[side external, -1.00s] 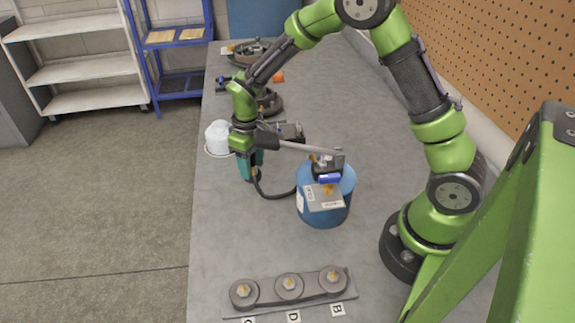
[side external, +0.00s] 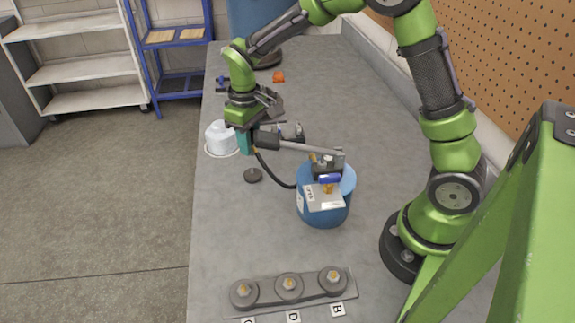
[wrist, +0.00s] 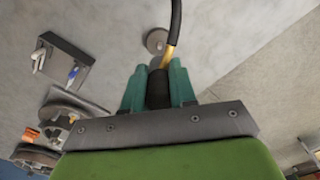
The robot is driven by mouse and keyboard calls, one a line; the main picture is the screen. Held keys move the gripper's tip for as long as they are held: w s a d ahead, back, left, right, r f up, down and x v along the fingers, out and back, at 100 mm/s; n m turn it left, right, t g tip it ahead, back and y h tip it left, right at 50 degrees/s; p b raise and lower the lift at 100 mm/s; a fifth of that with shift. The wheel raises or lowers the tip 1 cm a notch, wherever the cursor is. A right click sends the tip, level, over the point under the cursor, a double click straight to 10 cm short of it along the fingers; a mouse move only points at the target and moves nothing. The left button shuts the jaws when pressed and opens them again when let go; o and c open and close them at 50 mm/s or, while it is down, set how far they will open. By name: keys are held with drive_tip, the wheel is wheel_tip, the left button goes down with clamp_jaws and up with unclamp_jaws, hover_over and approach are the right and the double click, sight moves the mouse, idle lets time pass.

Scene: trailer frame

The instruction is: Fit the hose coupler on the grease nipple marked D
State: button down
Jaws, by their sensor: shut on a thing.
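My gripper (side external: 246,142) has teal fingers and is above the left part of the bench. In the wrist view my gripper (wrist: 158,88) is shut on the dark body of the hose coupler (wrist: 158,92). A brass piece and the black hose (wrist: 175,25) run from it. The hose (side external: 270,172) curves down to the blue grease drum (side external: 318,212). The nipple marked D (side external: 289,283) is the middle of three brass-tipped nipples on round grey bosses at the near end of the bench. Label D (side external: 293,317) lies in front. The coupler's mouth is hidden.
Nipple B (side external: 333,276) is right of D, and another nipple (side external: 243,290) is left, its label cut off. A pump lever (side external: 305,147) extends from the drum top towards my gripper. A small dark disc (side external: 253,175) and white container (side external: 221,138) are nearby. Bench between drum and nipples is clear.

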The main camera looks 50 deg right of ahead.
drive_tip(key=shift+r, duration=3.2)
